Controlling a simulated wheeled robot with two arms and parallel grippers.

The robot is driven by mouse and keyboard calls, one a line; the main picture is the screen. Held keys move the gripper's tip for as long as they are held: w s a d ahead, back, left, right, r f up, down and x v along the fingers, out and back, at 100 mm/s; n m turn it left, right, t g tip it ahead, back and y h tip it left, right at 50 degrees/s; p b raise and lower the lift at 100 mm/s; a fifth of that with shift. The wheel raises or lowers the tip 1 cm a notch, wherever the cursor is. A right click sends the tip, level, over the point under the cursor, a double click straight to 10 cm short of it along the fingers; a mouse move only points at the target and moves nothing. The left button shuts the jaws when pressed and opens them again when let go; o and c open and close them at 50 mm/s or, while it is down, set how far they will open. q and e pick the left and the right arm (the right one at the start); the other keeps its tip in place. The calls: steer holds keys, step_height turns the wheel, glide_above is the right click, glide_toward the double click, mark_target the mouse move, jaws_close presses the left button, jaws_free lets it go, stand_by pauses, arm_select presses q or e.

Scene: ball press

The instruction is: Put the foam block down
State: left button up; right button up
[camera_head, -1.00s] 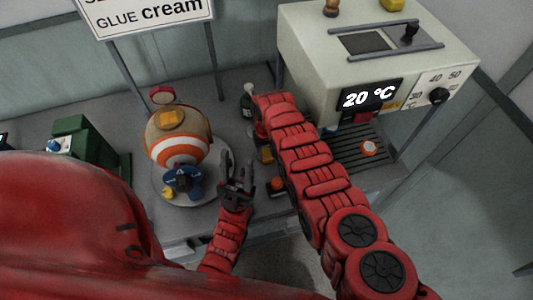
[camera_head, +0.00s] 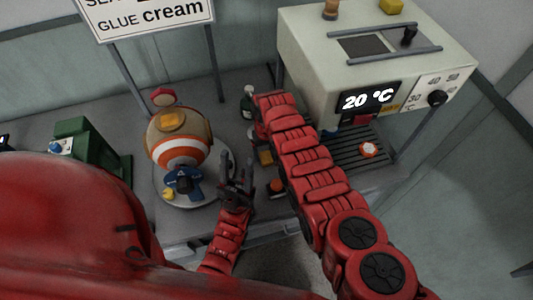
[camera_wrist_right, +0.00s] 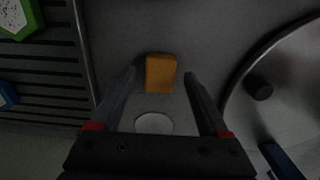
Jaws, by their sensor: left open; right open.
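The foam block, taken to be the small orange-yellow block (camera_wrist_right: 160,73), lies on the grey worktop in the right wrist view. In the head view it shows as a small orange patch (camera_head: 265,157) left of my right arm. My right gripper (camera_wrist_right: 160,76) is open, its fingertips on either side of the block with a gap at each side. In the head view my right gripper is mostly hidden by its arm. My left gripper (camera_head: 237,172) is open and empty, beside the round plate.
A white-and-orange ball (camera_head: 180,152) sits on a round plate (camera_head: 228,165), with a blue tool in front. A machine reading 20 °C (camera_head: 372,97) stands at the right above a slatted grille (camera_head: 352,148). A dark bottle (camera_head: 247,102) stands behind; a green device (camera_head: 88,145) is at left.

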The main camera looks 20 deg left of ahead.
mark_target(267, 157)
step_height(267, 157, up, 3)
steer(key=shift+f+p, duration=0.15)
steer(key=shift+p, duration=0.4)
step_height(267, 157, up, 8)
steer(key=b, duration=0.3)
steer(key=shift+r, duration=0.2)
